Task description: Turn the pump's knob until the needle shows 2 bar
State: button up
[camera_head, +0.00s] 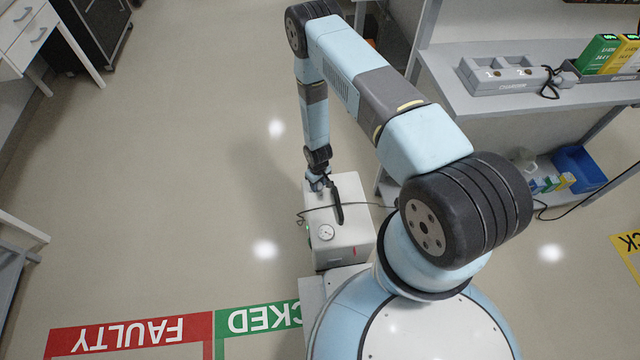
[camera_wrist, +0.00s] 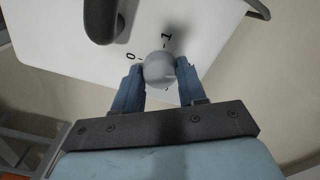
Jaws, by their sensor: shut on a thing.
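The pump (camera_head: 341,250) is a pale box with a dark handle (camera_head: 338,202) on top, standing on the floor in front of my base. A round white gauge (camera_head: 326,232) sits on its top; its needle is too small to read in the head view. In the wrist view, my gripper (camera_wrist: 160,72) is shut on the round grey knob (camera_wrist: 159,67), one blue finger on each side. Marks "0" and "1" show beside the knob on the white top (camera_wrist: 60,40); other marks are hidden by the knob and fingers. My gripper also shows in the head view (camera_head: 316,186).
A dark cable (camera_head: 368,204) runs from the pump to the right. A grey bench (camera_head: 480,100) with a charger (camera_head: 503,76) stands at the right, a blue bin (camera_head: 580,168) beneath it. A red floor marking (camera_head: 130,335) reads FAULTY. The floor left of the pump is clear.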

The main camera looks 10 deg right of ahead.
aim_at(318, 185)
jog(key=shift+w, duration=0.1)
jog(key=o, duration=1.1)
jog(key=shift+c, duration=0.2)
jog(key=shift+r, duration=0.1)
notch_tip(318, 185, up, 14)
jog(key=shift+f, duration=0.25)
